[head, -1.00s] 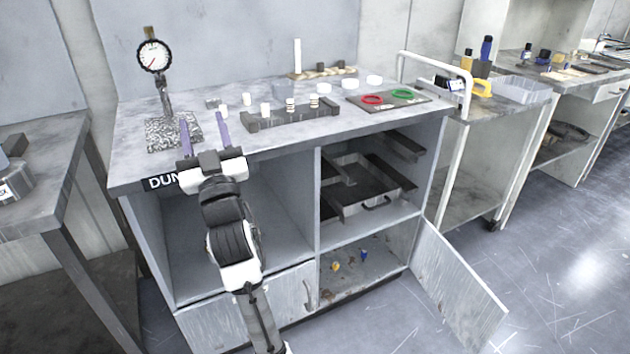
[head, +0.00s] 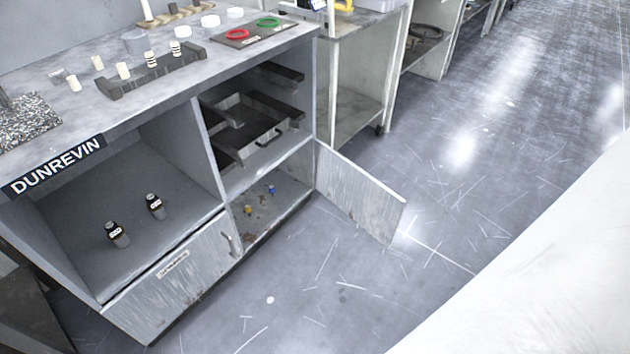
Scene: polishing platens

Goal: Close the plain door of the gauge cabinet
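The gauge cabinet (head: 206,158) stands at the left of the head view. Its plain door (head: 360,193) is swung wide open, hinged at the cabinet's right side and sticking out over the floor to the right. No label or handle shows on its visible face. The other door (head: 187,279), with a label and a handle (head: 226,244), covers the lower left compartment and looks shut. The lower right compartment (head: 262,226) is uncovered, with a small yellow item and a small blue item in it. My gripper is out of view.
Two dark bottles (head: 117,234) stand in the open upper left compartment. A tray (head: 262,130) sits on the right shelf above the uncovered compartment. The cabinet top holds a dark rack (head: 150,77) and a board with red and green rings (head: 256,33). The floor (head: 330,270) before the plain door is clear.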

